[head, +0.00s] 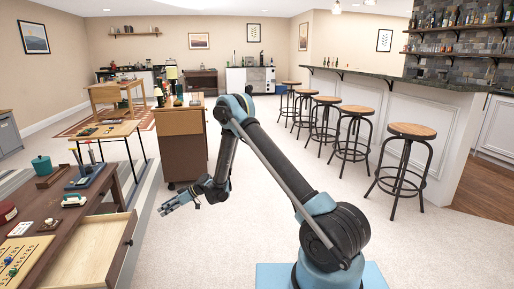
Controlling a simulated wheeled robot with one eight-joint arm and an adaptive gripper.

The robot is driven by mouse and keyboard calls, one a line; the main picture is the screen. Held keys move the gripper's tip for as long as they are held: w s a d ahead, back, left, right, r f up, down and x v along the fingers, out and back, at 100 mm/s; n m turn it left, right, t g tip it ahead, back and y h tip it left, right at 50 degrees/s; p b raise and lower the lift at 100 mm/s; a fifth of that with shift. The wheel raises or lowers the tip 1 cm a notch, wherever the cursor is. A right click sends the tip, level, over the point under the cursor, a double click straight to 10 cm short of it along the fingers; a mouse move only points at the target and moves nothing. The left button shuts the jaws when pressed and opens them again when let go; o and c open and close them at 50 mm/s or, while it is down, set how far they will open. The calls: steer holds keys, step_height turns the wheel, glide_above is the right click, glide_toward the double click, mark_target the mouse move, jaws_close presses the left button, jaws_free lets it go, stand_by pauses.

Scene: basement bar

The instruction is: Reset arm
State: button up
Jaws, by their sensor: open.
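My gripper (173,203) shows in the head view left of the middle, at the end of my dark and blue arm. It is open, points to the left and has nothing visible between its fingers. It is in the air over the pale carpet, apart from the tables and the cabinet. My arm rises from its base, bends at a high elbow and comes down to the gripper.
A dark wooden desk (72,213) with small items and an open drawer (93,250) stands at the left. A wooden cabinet (183,150) stands behind my gripper. Several stools (410,131) line the bar (430,82) at the right. The carpet (300,165) between is free.

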steer(key=w+d+r+m+t+h, duration=0.1)
steer(key=w+d+r+m, duration=0.1)
steer(key=d+r, duration=0.65)
steer(key=w+d+r+m+t+h, duration=0.1)
steer(key=w+d+r+m, duration=0.1)
steer(key=d+r, duration=0.65)
steer(key=s+d+r+m+t+h, duration=0.1)
steer(key=s+d+r+m+h, duration=0.15)
steer(key=d+r, duration=0.5)
steer(key=s+d+r+m+t+h, duration=0.1)
steer(key=s+d+r, duration=0.3)
steer(key=d, duration=0.6)
steer(key=s+d+r+m+t+h, duration=0.1)
steer(key=s+d+m+h, duration=0.1)
steer(key=s+d, duration=0.6)
steer(key=s+d+r+m+h, duration=0.1)
steer(key=s+d+m, duration=0.2)
steer(key=s+d, duration=0.5)
steer(key=s+d+f+m+h, duration=0.1)
steer(key=s+d+f+m, duration=0.1)
steer(key=s+d, duration=0.5)
steer(key=s+d+f+m+h, duration=0.2)
steer(key=s+d+f, duration=0.2)
steer(key=s+d, duration=0.2)
steer(key=shift+s+d+f, duration=0.35)
steer(key=shift+d, duration=0.45)
steer(key=shift+m+h, duration=0.25)
